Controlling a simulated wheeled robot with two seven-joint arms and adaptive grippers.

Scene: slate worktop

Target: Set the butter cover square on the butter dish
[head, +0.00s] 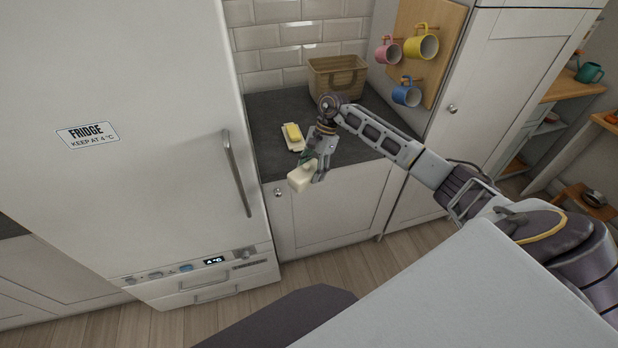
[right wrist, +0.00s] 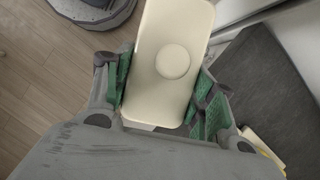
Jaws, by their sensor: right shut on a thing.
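The cream butter cover (head: 301,177) is held by my right gripper (head: 313,166), in front of the worktop's front edge in the head view. In the right wrist view the cover (right wrist: 165,85), with a round knob on top, sits between the green finger pads of the gripper (right wrist: 163,98). The butter dish (head: 294,144) lies on the slate worktop, a pale plate with a yellow block of butter (head: 293,132) on it. A corner of the dish shows at the lower right of the right wrist view, partly hidden by the gripper. My left gripper is not in view.
A wicker basket (head: 337,78) stands at the back of the slate worktop (head: 272,109). The fridge (head: 120,120) rises on the left. Mugs hang on a wooden board (head: 429,60) at the right. Bare worktop lies around the dish.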

